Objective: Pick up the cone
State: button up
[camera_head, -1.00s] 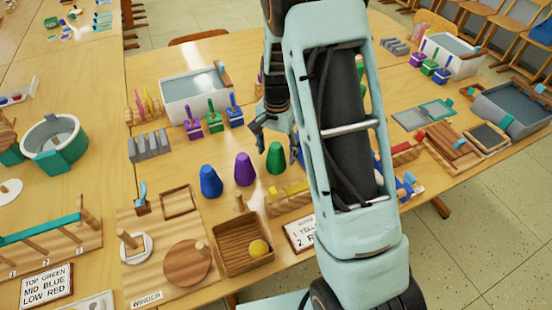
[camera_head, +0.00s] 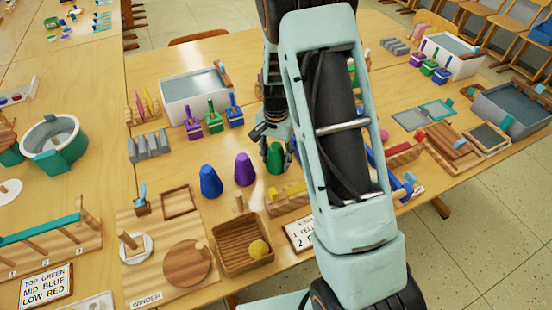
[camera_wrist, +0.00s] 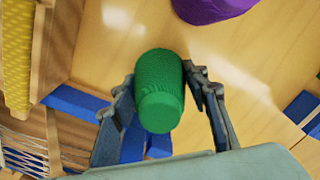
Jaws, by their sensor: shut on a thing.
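A green cone (camera_head: 276,158) stands on the wooden table at the right end of a row of cones. A purple cone (camera_head: 244,169) and a blue cone (camera_head: 210,181) stand to its left. My gripper (camera_head: 277,157) is down at the green cone, with a finger on either side of it. In the wrist view the green cone (camera_wrist: 160,90) sits between the two fingertips of my gripper (camera_wrist: 160,82), which are shut on it. The purple cone (camera_wrist: 212,8) shows at the top edge there. The green cone appears upright at table level; I cannot tell whether its base touches the table.
A wooden tray (camera_head: 243,268) with a yellow ball (camera_head: 258,248) is in front of the cones. Purple, green and blue handled tools stand behind them, before a white bin (camera_head: 191,99). A grey ridged block (camera_head: 149,146) is at left.

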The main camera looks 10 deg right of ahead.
aim_at(276, 145)
jog(key=shift+r, duration=0.5)
notch_tip(276, 145, up, 2)
jog(key=shift+r, duration=0.25)
jog(key=s+a+r, duration=0.1)
jog(key=s+r, duration=0.8)
jog(key=s, duration=0.5)
jog(key=shift+a+r+p, duration=0.3)
